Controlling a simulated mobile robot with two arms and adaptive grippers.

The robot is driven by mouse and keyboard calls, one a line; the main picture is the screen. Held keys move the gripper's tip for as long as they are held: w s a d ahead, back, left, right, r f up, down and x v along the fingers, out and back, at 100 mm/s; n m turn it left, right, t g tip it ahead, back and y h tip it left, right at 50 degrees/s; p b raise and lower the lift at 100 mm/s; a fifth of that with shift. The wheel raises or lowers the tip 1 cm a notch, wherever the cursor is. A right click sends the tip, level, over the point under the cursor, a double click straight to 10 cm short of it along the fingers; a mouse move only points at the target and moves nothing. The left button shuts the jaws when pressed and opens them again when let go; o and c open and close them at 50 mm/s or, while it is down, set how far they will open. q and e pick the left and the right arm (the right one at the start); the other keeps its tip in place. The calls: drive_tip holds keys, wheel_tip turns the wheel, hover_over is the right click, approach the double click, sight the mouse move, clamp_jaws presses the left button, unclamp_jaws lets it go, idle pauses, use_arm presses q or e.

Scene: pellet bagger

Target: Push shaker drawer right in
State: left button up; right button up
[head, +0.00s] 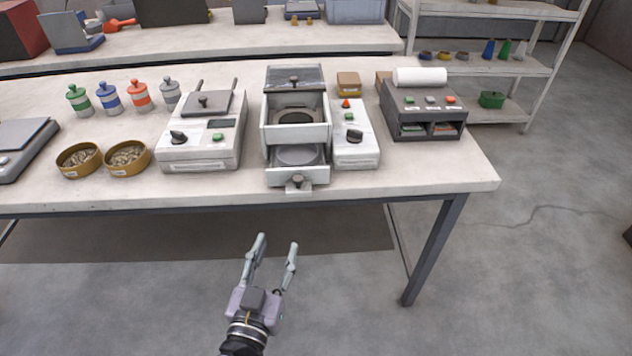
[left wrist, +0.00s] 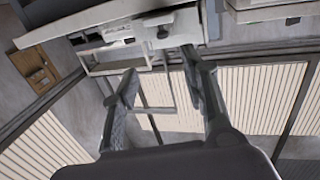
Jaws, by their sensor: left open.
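The shaker (head: 295,78) is a tall white unit with a dark top near the table's front edge. The drawer front reaches about the table's front edge. My left gripper (head: 277,243) is open and empty, in front of the table and apart from the drawer. Its two spread fingers also show in the left wrist view (left wrist: 163,90), with nothing between them. My right gripper is not in view.
A white device with a black knob and lid (head: 203,135) stands left of the shaker, and a control box (head: 355,140) is close on its right. A dark labelled device (head: 423,108) stands further right. Two pellet bowls (head: 127,158) are at left. The floor before the table is clear.

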use_arm(q)
drive_tip(key=p, duration=0.2)
approach(297, 183)
drive_tip(key=p+x, duration=0.1)
drive_tip(key=x, duration=0.7)
drive_tip(key=shift+w, duration=0.4)
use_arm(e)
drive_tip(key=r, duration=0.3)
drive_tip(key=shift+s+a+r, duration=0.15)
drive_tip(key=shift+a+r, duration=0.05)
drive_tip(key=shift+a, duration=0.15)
use_arm(q)
clamp_jaws()
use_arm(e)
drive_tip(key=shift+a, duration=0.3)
